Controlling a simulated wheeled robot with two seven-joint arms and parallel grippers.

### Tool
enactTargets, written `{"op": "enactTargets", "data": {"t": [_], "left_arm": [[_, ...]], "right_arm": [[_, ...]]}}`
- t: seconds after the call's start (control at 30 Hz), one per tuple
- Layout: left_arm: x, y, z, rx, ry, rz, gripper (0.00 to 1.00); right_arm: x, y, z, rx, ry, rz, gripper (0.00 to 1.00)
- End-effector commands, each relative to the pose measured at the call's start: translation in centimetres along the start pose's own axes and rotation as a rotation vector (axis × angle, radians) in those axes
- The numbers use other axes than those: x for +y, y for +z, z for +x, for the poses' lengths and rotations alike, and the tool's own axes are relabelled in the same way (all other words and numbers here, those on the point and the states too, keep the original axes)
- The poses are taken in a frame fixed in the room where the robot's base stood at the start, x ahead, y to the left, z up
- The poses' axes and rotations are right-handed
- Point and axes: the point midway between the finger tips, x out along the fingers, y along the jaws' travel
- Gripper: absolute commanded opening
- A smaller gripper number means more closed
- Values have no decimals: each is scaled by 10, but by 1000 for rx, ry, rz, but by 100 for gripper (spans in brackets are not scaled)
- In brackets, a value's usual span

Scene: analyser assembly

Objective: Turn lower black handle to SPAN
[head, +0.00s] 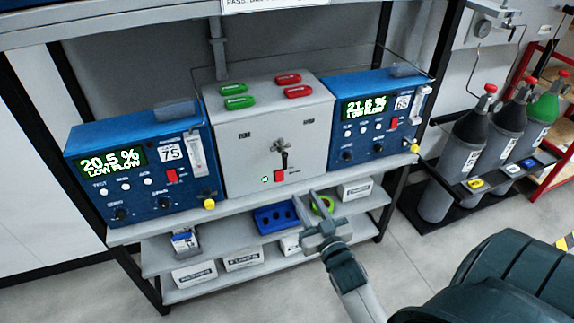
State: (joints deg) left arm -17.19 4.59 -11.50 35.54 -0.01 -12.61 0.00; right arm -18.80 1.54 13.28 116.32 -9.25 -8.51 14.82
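The grey valve box (262,115) stands on the shelf between two blue analysers. On its front is a small metal fitting with a black handle (285,161) below it, pointing roughly downward. The small labels on either side of the handle are too small to read. My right gripper (308,198) is in front of and below the box, near the shelf's front edge. Its two fingers point up toward the panel, with a gap between them and nothing held. It appears apart from the handle. My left gripper is out of view.
The left analyser (90,170) reads 20.5 % LOW FLOW; the right analyser (347,138) reads 21.6 % LOW FLOW. Green and red handles lie atop the box. Below are a blue rack (275,219) and white boxes. Gas cylinders (478,140) stand at right.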

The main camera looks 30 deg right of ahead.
Motion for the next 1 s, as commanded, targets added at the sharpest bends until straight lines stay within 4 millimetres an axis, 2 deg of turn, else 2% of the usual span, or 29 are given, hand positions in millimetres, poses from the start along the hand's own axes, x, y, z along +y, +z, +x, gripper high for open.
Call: {"op": "enactTargets", "data": {"t": [0.7,1.0], "left_arm": [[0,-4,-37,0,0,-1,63],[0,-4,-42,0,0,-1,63]], "right_arm": [[0,-3,124,1,0,1,31],[0,-1,152,0,0,-1,31]]}}
